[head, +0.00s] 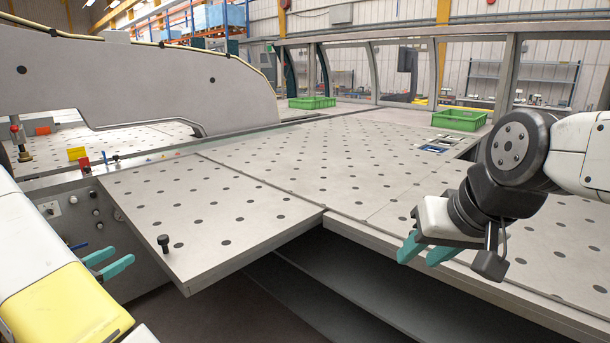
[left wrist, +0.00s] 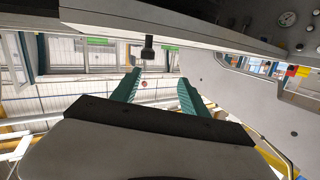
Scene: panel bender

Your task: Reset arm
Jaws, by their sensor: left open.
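My left gripper (head: 108,264) has teal fingers and is at the lower left of the head view, beside the front of the machine. Its fingers are apart with nothing between them; they also show in the left wrist view (left wrist: 158,88). My right gripper (head: 425,252) hangs at the front edge of the perforated table on the right, teal fingers pointing down and left. Its two fingers look spread with a gap between them, and I see nothing held. A black knob (head: 163,243) stands on the near corner of the table panel; it also shows in the left wrist view (left wrist: 147,48).
The perforated metal table (head: 330,165) fills the middle and its top is mostly clear. A grey machine beam (head: 150,85) stands behind at left. Green crates (head: 460,119) (head: 312,102) sit at the back. A control face (head: 85,215) with knobs is near my left gripper.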

